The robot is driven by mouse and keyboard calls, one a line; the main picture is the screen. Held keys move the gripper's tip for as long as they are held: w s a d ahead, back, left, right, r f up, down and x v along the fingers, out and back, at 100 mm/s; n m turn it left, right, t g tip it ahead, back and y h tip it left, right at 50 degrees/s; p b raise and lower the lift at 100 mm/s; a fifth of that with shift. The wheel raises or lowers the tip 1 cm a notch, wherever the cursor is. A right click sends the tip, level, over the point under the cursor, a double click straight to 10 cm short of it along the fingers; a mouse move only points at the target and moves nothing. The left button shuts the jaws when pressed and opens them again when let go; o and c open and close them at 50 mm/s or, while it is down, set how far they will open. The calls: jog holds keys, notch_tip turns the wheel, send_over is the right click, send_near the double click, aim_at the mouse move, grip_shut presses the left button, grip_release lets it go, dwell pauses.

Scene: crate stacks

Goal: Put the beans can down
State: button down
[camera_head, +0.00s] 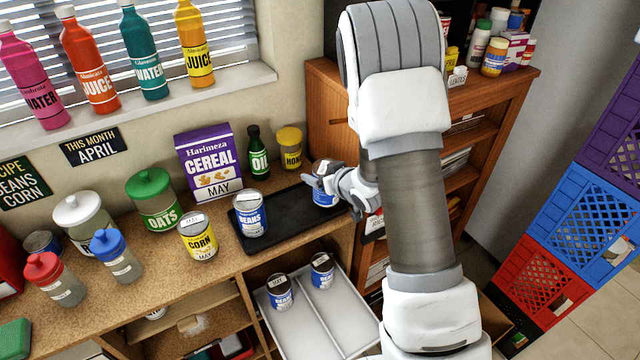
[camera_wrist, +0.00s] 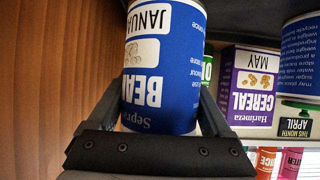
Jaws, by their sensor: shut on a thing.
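My gripper (camera_head: 335,184) is shut on a blue-labelled beans can (camera_head: 324,197). In the wrist view the can (camera_wrist: 162,75) appears upside down between my two fingers, and its label begins "JANUA". The head view shows this can upright at the right end of a black tray (camera_head: 285,218) on the counter. My gripper hides part of it, and I cannot tell whether its base touches the tray. Another beans can (camera_head: 250,216) stands on the tray's left end. The middle of the tray is bare.
A cereal box (camera_head: 208,163), an oil bottle (camera_head: 258,155) and a honey jar (camera_head: 289,148) stand behind the tray. A corn can (camera_head: 197,240) stands left of it. Below, an open white drawer (camera_head: 345,318) holds two beans cans. A wooden shelf (camera_head: 326,105) rises behind my gripper.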

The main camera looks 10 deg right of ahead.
jog(key=shift+w+f, duration=0.1)
jog(key=shift+f, duration=1.5)
jog(key=shift+f, duration=0.2)
grip_release()
jog(key=shift+r, duration=0.15)
jog(key=shift+r, duration=0.1)
jog(key=v, duration=1.2)
